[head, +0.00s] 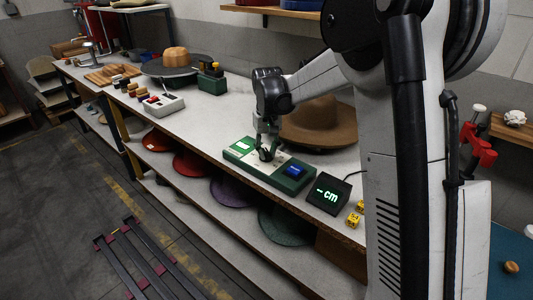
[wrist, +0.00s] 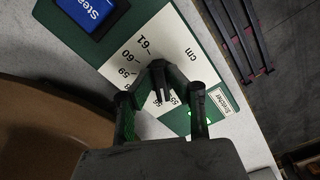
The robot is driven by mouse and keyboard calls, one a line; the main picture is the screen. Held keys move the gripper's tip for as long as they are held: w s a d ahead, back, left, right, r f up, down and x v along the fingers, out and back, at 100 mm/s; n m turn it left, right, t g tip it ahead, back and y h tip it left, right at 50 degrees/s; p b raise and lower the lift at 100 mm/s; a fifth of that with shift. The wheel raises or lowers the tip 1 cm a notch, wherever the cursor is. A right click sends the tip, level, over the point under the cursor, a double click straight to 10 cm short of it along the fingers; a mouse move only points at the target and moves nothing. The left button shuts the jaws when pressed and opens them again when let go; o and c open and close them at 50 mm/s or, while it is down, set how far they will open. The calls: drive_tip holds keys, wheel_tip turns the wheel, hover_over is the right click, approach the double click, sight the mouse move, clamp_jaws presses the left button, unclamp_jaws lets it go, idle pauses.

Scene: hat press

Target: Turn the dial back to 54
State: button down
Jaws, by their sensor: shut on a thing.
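The dial (wrist: 158,82) is a dark knob on the white scale plate of a green panel box. My gripper (wrist: 160,112) is shut on the dial, with a finger on either side of it. In the wrist view the scale (wrist: 128,55) shows "cm" and the numbers 61, 60 and 59, with smaller figures partly hidden by the fingers. I cannot read the dial's setting. In the head view my gripper (head: 266,148) is down on the green panel box (head: 270,168).
A brown felt hat (head: 325,125) stands close behind the panel. Yellow dice-like blocks (head: 355,215) lie right of the display. A grey control box (head: 158,105) stands further left on the bench.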

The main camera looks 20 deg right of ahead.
drive_tip(key=n, duration=0.4)
drive_tip(key=shift+d+n+b, duration=0.15)
drive_tip(key=shift+n+b, duration=0.15)
drive_tip(key=n, duration=0.4)
drive_tip(key=shift+w+d, duration=0.1)
drive_tip(key=shift+w, duration=0.05)
drive_tip(key=shift+n, duration=0.3)
drive_tip(key=c, duration=1.7)
unclamp_jaws()
drive_tip(key=shift+r, duration=0.15)
wheel_tip(320, 180, up, 12)
drive_tip(key=shift+f, duration=0.1)
